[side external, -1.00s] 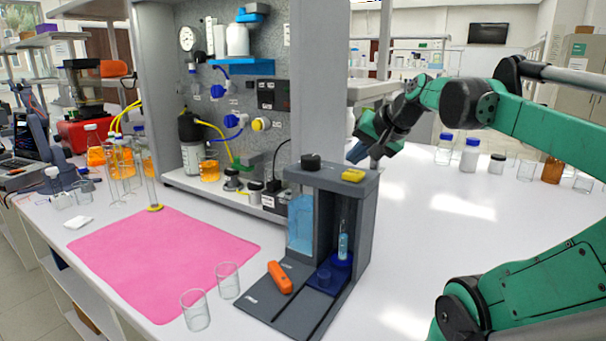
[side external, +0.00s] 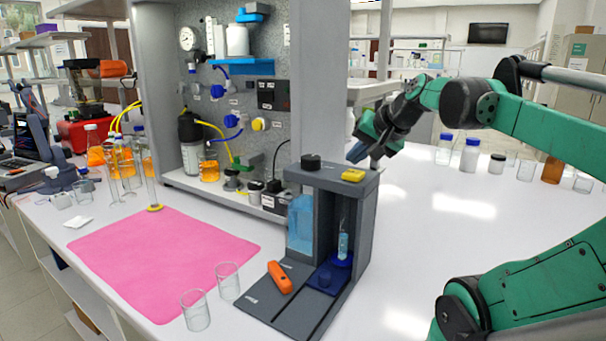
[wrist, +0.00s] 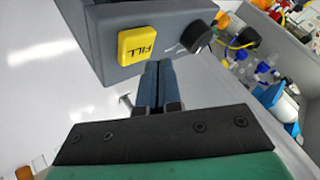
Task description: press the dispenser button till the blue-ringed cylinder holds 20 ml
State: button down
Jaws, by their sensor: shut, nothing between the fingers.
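The grey dispenser (side external: 329,170) stands on the white bench. Its yellow button (side external: 353,174) is on top, and in the wrist view the yellow FILL button (wrist: 139,44) shows clear of the fingers. The blue-ringed cylinder (side external: 343,240) stands upright in the dispenser bay on a dark blue base. It has light blue liquid in it, but its graduations are too small to read. My gripper (side external: 357,153) is shut and empty, just above and behind the button, apart from it. In the wrist view its closed fingers (wrist: 158,70) point at the dispenser's edge.
A black knob (side external: 311,161) sits on the dispenser top, left of the button. An orange object (side external: 280,277) lies on its base plate. Two empty beakers (side external: 196,311) stand near the pink mat (side external: 150,262).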

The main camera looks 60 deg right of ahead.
aim_at(356, 174)
jog(key=shift+f, duration=0.1)
jog(key=shift+f, duration=0.35)
jog(key=shift+f, duration=0.55)
dwell(0.8)
jog(key=shift+r, duration=1)
jog(key=shift+r, duration=2.5)
